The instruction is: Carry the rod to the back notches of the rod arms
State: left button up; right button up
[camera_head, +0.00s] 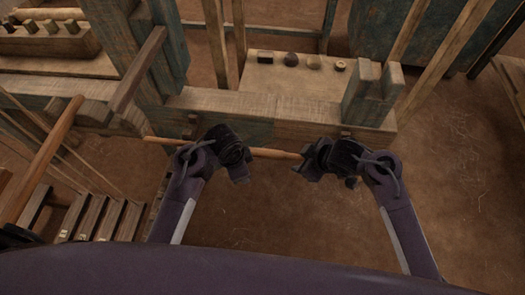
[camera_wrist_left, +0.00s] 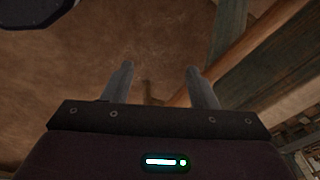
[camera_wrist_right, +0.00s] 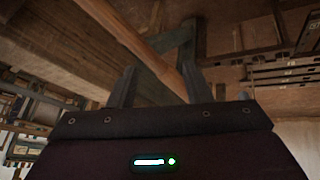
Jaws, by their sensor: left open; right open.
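The rod (camera_head: 272,153) is a thin tan bar running across the head view in front of the loom's wooden beam. Its left stretch passes behind my left gripper (camera_head: 240,170), and its right end meets my right gripper (camera_head: 305,168). Both grippers are open. In the right wrist view the rod (camera_wrist_right: 137,45) slants down to the spread fingers (camera_wrist_right: 159,64), close to the right finger. The left wrist view shows spread fingers (camera_wrist_left: 160,70) with a brown bar behind the right one; I cannot tell whether it is the rod. I cannot make out the back notches of the rod arms.
The loom's crossbeam (camera_head: 235,104) lies just beyond the rod, with a notched wooden post (camera_head: 372,92) at its right. Several treadle-like slats (camera_head: 105,218) lie at lower left. Bare floor is at right.

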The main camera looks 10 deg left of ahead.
aim_at(264, 154)
pick_arm(q)
jog(key=w+r+m+y, duration=0.1)
jog(key=w+r+m, duration=0.4)
jog(key=shift+w+d+r+m+t+b, duration=0.2)
jog(key=shift+d+r+m+t+b, duration=0.1)
jog(key=shift+d+m, duration=0.1)
pick_arm(e)
jog(key=r+n, duration=0.1)
jog(key=n, duration=0.1)
jog(key=w+r+n+g, duration=0.1)
jog(key=r+n, duration=0.1)
jog(key=n, duration=0.1)
jog(key=shift+w+a+r+n+g, duration=0.1)
jog(key=shift+w+r+n+g, duration=0.05)
jog(key=shift+w+n+g, duration=0.2)
jog(key=shift+s, duration=0.15)
pick_arm(q)
jog(key=shift+x, duration=4)
pick_arm(e)
jog(key=shift+x, duration=3.95)
jog(key=shift+a, duration=0.1)
pick_arm(q)
jog(key=c, duration=1)
pick_arm(e)
jog(key=c, duration=1)
pick_arm(q)
grip_shut()
